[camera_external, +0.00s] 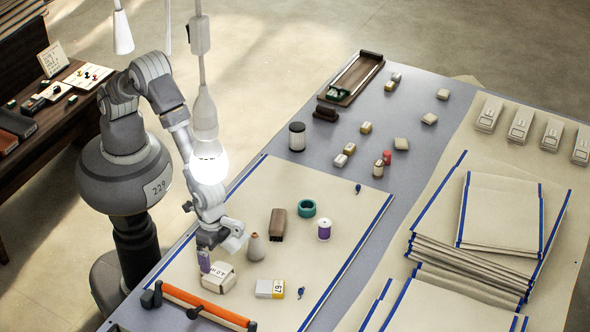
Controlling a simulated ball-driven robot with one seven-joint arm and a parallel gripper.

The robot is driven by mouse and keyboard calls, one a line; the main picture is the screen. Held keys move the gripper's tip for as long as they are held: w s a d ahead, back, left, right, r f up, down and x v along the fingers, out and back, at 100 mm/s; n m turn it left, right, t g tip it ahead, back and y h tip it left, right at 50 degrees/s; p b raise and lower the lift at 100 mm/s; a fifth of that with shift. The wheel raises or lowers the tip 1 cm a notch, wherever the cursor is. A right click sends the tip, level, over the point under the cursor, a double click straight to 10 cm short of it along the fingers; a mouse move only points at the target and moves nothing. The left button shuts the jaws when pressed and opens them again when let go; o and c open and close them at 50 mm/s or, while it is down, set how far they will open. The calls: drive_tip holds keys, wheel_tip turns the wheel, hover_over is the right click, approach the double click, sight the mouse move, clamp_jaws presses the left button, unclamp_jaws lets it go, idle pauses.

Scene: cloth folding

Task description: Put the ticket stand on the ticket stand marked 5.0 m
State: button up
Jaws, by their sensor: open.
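Several pale wedge-shaped stands with small labels sit in a row at the table's far right: one (489,114), a second (521,124), a third (552,134) and one at the end (580,145). Their labels are too small to read, so I cannot tell which is marked 5.0 m. A white block with dark lettering (219,278) lies below my gripper; its text is not clearly legible and it may be a ticket stand. My gripper (222,240) is open above the near left part of the cloth, close to a small purple-and-white item (204,262).
A brown vase (256,247), a brown block (278,224), a teal ring (307,208), a purple spool (324,230) and a box marked 67 (270,289) stand around my gripper. An orange bar (207,307) lies at the near edge. Stacked cloths (500,212) fill the right.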

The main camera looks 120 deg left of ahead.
wheel_tip(320, 180, up, 7)
drive_tip(key=p, duration=0.2)
drive_tip(key=shift+r, duration=0.2)
wheel_tip(320, 180, up, 13)
drive_tip(key=t+h, duration=0.1)
drive_tip(key=t, duration=0.2)
hover_over(218, 272)
drive_tip(key=w+a, duration=0.2)
drive_tip(key=w, duration=0.4)
drive_tip(key=w+a+r+t, duration=0.15)
drive_tip(key=a+r, duration=0.25)
drive_tip(key=r, duration=0.6)
drive_tip(key=w+a+r+t, duration=0.1)
drive_tip(key=a+r+t, duration=0.2)
drive_tip(key=r, duration=0.6)
drive_tip(key=s+a+r+t, duration=0.2)
drive_tip(key=s+a+r, duration=0.2)
drive_tip(key=r, duration=0.7)
drive_tip(key=s+a+r+t, duration=0.3)
drive_tip(key=s+a+r, duration=0.1)
drive_tip(key=r, duration=0.7)
drive_tip(key=s+a+r+t+y, duration=0.1)
drive_tip(key=s+a+r+t, duration=0.2)
drive_tip(key=s+r, duration=0.3)
wheel_tip(218, 272, up, 5)
drive_tip(key=shift+s+a, duration=0.35)
drive_tip(key=shift+a, duration=0.15)
